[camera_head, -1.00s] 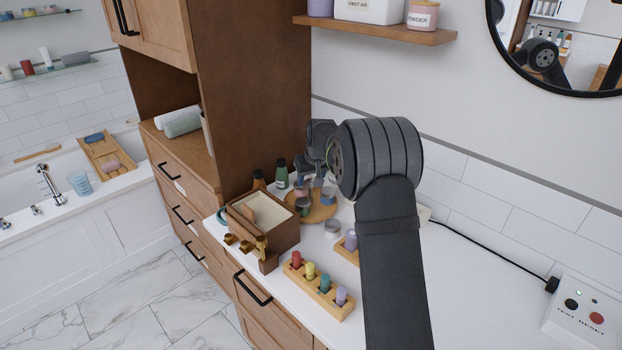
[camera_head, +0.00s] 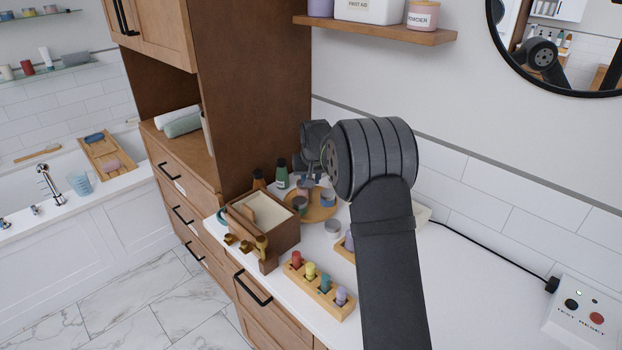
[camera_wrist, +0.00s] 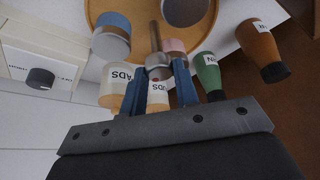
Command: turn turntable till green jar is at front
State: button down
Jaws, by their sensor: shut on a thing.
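The turntable is a round wooden tray (camera_head: 322,213) at the back of the counter, also in the wrist view (camera_wrist: 141,22). It carries a blue-lidded jar (camera_head: 328,198) on its right, seen in the wrist view (camera_wrist: 112,36), and a grey-lidded jar (camera_wrist: 185,10). A pink-topped jar (camera_wrist: 174,46) is partly hidden by my fingers. I cannot make out a green jar lid on it. My gripper (camera_wrist: 168,76) is shut on what looks like a grey metal peg (camera_wrist: 156,62) at the turntable's far side. In the head view, my wrist hides part of this.
A green bottle (camera_head: 282,175) and a brown bottle (camera_head: 259,180) stand close behind. A wooden box (camera_head: 283,238) is left of the turntable. The tall cabinet (camera_head: 250,90) bounds the left.

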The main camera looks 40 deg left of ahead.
jog(key=shift+m+h, duration=0.3)
jog(key=shift+m, duration=0.6)
jog(key=c, duration=1.1)
grip_release()
jog(key=shift+r, duration=0.15)
jog(key=v, duration=1.7)
jog(key=shift+s, duration=0.35)
jog(key=x, duration=1.7)
jog(key=shift+w, duration=0.35)
